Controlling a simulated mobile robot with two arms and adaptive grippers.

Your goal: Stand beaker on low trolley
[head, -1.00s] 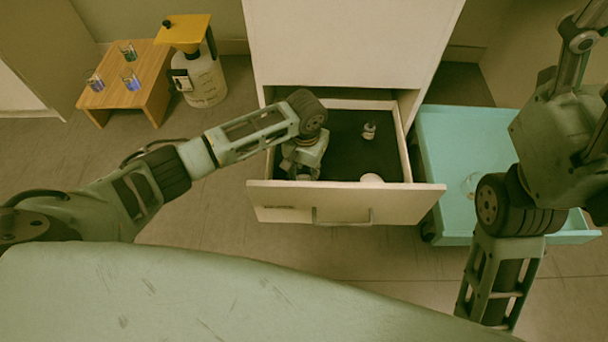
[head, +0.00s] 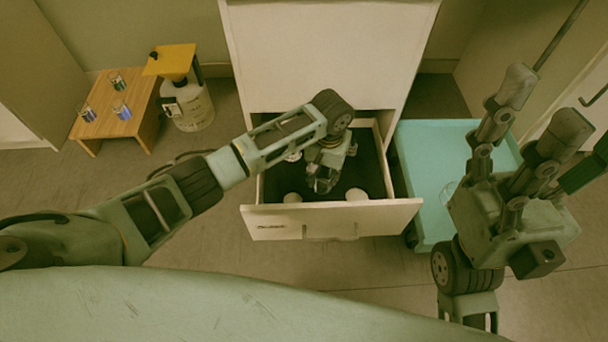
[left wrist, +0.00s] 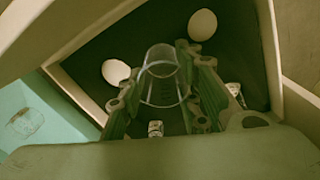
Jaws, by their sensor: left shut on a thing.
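My left gripper (head: 322,182) is down inside the open drawer (head: 262,222). In the left wrist view its fingers (left wrist: 164,98) are shut on a clear glass beaker (left wrist: 162,62), which stands out between them. In the head view the gripper hides the beaker. The low trolley (head: 426,155) is turquoise and stands right of the drawer; its corner shows in the left wrist view (left wrist: 50,115). A clear glass item (head: 447,193) is on the trolley, partly hidden by my right arm. My right gripper (head: 543,108) is raised over the trolley side, fingers spread and empty.
White round items (head: 357,194) (left wrist: 202,25) and small bottles (left wrist: 155,128) lie in the drawer near my left gripper. The drawer walls surround it.

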